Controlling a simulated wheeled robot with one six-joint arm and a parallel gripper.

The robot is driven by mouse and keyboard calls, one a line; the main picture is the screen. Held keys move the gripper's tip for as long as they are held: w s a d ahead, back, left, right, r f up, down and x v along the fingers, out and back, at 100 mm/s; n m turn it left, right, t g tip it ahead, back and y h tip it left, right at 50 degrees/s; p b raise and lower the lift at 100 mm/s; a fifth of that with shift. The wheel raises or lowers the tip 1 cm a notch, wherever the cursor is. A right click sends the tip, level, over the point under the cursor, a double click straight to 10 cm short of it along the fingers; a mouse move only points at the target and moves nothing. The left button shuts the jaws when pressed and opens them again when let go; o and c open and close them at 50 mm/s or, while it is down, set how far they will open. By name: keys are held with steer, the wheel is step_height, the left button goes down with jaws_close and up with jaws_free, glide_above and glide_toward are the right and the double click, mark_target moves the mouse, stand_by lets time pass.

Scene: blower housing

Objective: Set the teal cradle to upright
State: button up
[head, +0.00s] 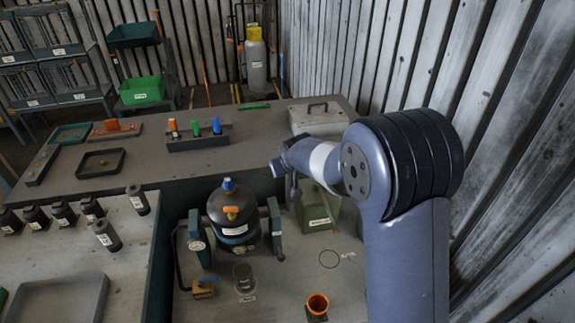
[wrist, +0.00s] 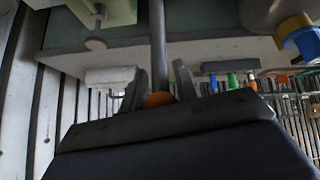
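The teal cradle (head: 196,242) stands on the bench in the head view, with a teal post on each side of a dark round vessel (head: 236,222). The vessel has a blue cap on top and an orange part on its front. In the wrist view, my gripper (wrist: 160,80) has its two fingers close on either side of an orange knob (wrist: 158,99) at the end of a dark rod (wrist: 157,40). The fingers appear to press the knob. The vessel's blue cap (wrist: 306,42) shows at upper right there. My fingertips are not clear in the head view.
A green-tinted clear box (head: 318,218) stands right of the cradle, under my arm. An orange cup (head: 317,304) and a small glass jar (head: 244,277) stand in front. Several dark cylinders stand at left. A grey case (head: 322,118) lies behind; a corrugated wall is close on the right.

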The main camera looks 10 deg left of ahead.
steer(key=shift+o, duration=1.4)
steer(key=shift+w+f, duration=0.15)
steer(key=shift+w, duration=0.05)
steer(key=shift+o, duration=0.4)
steer(key=shift+r, duration=0.2)
steer(key=shift+r, duration=0.1)
steer(key=b+v, duration=0.2)
steer(key=v, duration=0.8)
steer(key=shift+s+b, duration=0.35)
steer(key=shift+r, duration=0.15)
